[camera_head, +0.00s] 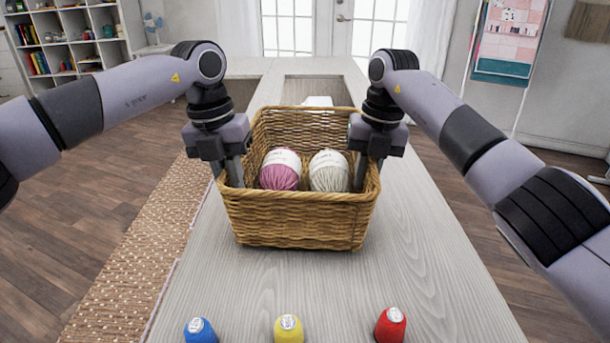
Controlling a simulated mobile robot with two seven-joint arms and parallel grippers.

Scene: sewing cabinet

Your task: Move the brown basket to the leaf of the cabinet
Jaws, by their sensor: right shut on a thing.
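The brown wicker basket (297,224) is in the middle of the head view, over the pale grey wood top of the cabinet (420,270). I cannot tell whether its base touches the wood. It holds a pink yarn ball (280,173) and a cream yarn ball (329,173). My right gripper (370,174) is shut on the basket's right wall. My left gripper (228,171) is at the left wall, with one finger inside and the other outside; its grip on the rim is not clear.
Blue (200,333), yellow (288,331) and red (390,326) thread spools stand at the near edge. A white object (318,101) shows behind the basket. A recess lies in the top farther back. A patterned brown fabric (140,260) lies along the left side. The surface right of the basket is clear.

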